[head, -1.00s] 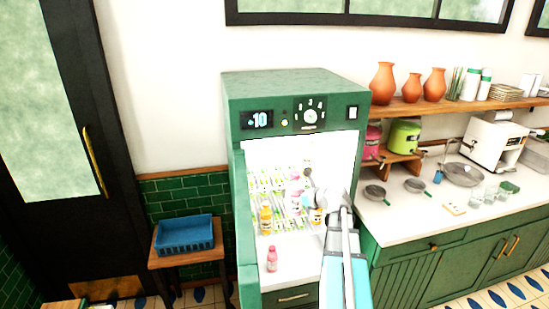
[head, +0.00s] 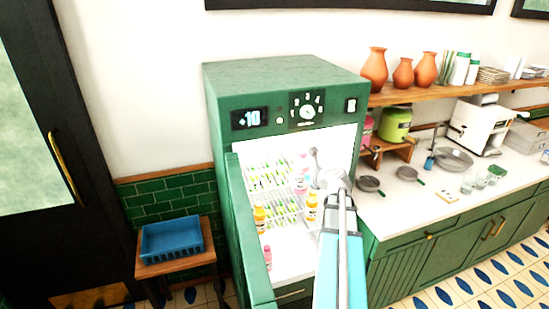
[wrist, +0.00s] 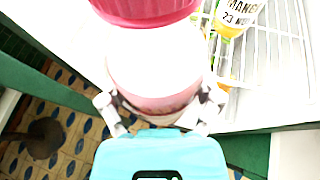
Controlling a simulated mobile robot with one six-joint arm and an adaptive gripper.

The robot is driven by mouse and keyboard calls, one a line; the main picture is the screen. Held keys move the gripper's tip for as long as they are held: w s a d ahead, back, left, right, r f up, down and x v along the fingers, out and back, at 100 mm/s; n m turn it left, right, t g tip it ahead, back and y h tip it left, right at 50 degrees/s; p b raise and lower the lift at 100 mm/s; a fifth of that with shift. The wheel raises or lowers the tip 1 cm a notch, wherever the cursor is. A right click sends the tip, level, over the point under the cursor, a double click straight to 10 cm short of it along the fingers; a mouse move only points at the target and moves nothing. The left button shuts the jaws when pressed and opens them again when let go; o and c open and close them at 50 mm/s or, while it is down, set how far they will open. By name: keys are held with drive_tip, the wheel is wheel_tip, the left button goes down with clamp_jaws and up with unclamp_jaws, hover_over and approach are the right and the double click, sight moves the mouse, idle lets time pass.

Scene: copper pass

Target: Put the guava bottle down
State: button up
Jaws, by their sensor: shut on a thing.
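The guava bottle (wrist: 155,70), pink and white with a bright pink cap, is between the fingers of my gripper (wrist: 158,108) in the wrist view. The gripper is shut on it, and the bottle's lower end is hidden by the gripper. In the head view my gripper (head: 325,172) is at the open front of the green fridge (head: 285,85). A pale pink bottle shape (head: 302,173) shows just left of it, partly hidden. Whether the bottle touches a surface I cannot tell.
A mango bottle (wrist: 238,18) stands on the white wire rack (wrist: 285,50). Orange bottles (head: 259,217) and a small pink bottle (head: 267,257) stand left of my arm. The fridge door (head: 245,235) is open at left. A blue crate (head: 172,240) sits on a stool.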

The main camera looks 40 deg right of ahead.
drive_tip(key=shift+w+a, duration=0.25)
drive_tip(key=shift+w, duration=0.15)
hover_over(269, 172)
drive_tip(key=s, duration=0.4)
drive_tip(key=shift+d, duration=0.15)
drive_tip(key=shift+w, duration=0.5)
drive_tip(key=w, duration=0.3)
drive_tip(key=shift+w, duration=0.25)
drive_tip(key=shift+s+f+b, duration=0.2)
drive_tip(key=shift+f+b, duration=0.35)
drive_tip(key=shift+f, duration=0.05)
drive_tip(key=shift+s+f, duration=0.1)
drive_tip(key=shift+f, duration=0.1)
drive_tip(key=shift+f+b, duration=0.1)
drive_tip(key=shift+b, duration=0.2)
drive_tip(key=o, duration=1.1)
